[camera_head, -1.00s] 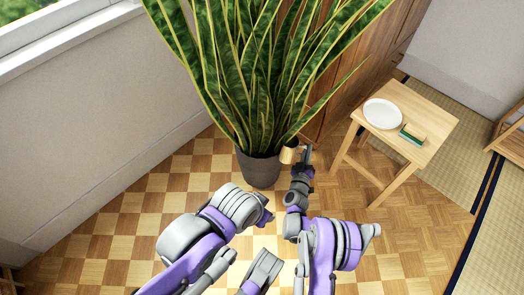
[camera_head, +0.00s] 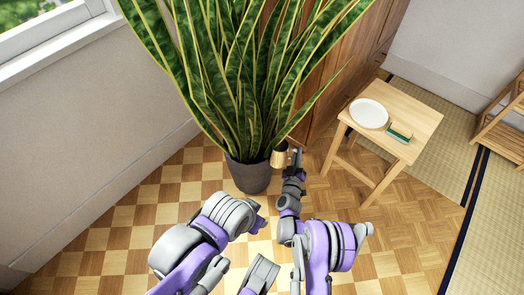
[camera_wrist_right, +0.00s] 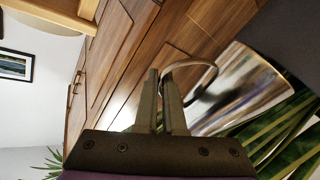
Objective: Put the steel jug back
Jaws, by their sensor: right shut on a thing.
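The steel jug (camera_head: 280,155) is a small shiny cup shape, beside the right side of the plant pot in the head view. It fills the right of the right wrist view (camera_wrist_right: 240,92), reflecting warm light, with its looped handle toward my fingers. My right gripper (camera_head: 297,153) is shut on the jug at its handle side. The jug looks held above the floor. My left arm shows at the lower left of the head view, but its gripper cannot be made out.
A tall snake plant (camera_head: 245,80) in a dark pot (camera_head: 248,176) stands close to the jug, its leaves overhanging. A wooden cabinet (camera_head: 340,75) is behind. A small wooden table (camera_head: 418,108) at right holds a white plate (camera_head: 369,113) and a green-topped block (camera_head: 399,133). The checkered floor is open.

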